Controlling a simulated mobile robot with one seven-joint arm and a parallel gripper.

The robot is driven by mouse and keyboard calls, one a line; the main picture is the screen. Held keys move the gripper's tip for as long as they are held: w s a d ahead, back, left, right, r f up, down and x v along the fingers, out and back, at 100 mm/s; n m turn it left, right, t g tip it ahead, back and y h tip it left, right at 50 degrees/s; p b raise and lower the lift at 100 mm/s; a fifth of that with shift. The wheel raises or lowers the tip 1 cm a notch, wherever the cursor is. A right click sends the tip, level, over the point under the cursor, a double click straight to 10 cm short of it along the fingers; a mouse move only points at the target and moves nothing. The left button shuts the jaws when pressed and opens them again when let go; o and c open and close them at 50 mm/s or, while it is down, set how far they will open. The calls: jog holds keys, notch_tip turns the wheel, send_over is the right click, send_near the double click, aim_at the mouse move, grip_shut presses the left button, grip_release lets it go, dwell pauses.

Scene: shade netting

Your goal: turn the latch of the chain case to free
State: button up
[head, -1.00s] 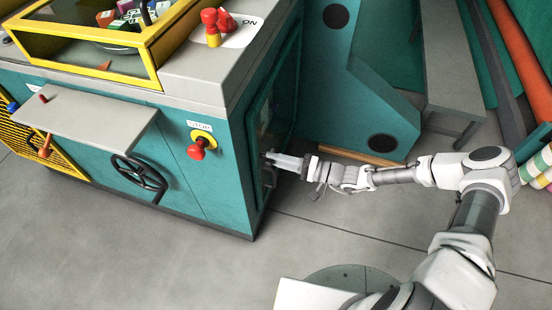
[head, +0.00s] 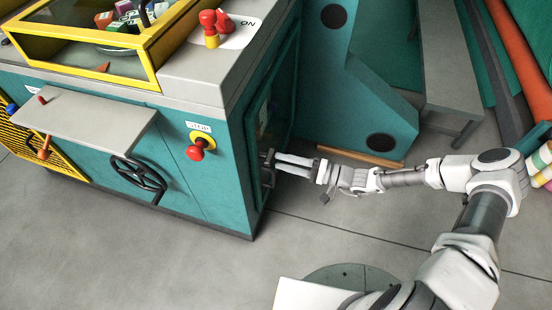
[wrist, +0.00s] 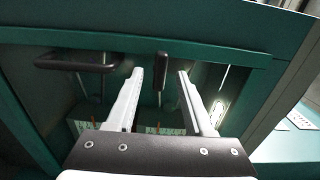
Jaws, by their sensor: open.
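The chain case is the teal side (head: 256,125) of the machine, facing right in the head view; its panel (wrist: 200,50) fills much of the wrist view. A short dark upright bar (wrist: 162,66), which looks like the latch, stands on it. My gripper (wrist: 160,80) is open, with its two pale fingers apart, one on each side of the bar in the picture. I cannot tell whether either touches it. In the head view my gripper (head: 277,163) is close to the case's side, and the bar is not clear there.
A dark horizontal handle (wrist: 75,63) sits left of the bar. A red stop button (head: 195,152) and a black handwheel (head: 138,178) are on the machine's front. A grey bench (head: 455,85) stands behind my arm. The floor in front is clear.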

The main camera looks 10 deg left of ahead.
jog(key=s+d+p, duration=0.1)
jog(key=d, duration=1.3)
jog(key=shift+d, duration=0.15)
jog(key=s+d+r+n+g+h, duration=0.1)
jog(key=s+d+r+h, duration=0.1)
jog(key=r+h, duration=0.4)
jog(key=s+d+r+n+g+h, duration=0.1)
jog(key=s+d+r+h, duration=0.15)
jog(key=r, duration=0.65)
jog(key=s+d+r+n+g+h, duration=0.1)
jog(key=s+d+r+g+h, duration=0.1)
jog(key=r+h, duration=0.4)
jog(key=s+d+r+m+t+h, duration=0.1)
jog(key=s+r+t+h, duration=0.1)
jog(key=s+r+t, duration=0.5)
jog(key=s+d+r+m+t+h, duration=0.15)
jog(key=s+r, duration=0.25)
jog(key=r, duration=0.7)
notch_tip(320, 180, up, 14)
jog(key=p, duration=1.5)
jog(key=shift+a, duration=0.3)
jog(key=shift+g, duration=0.25)
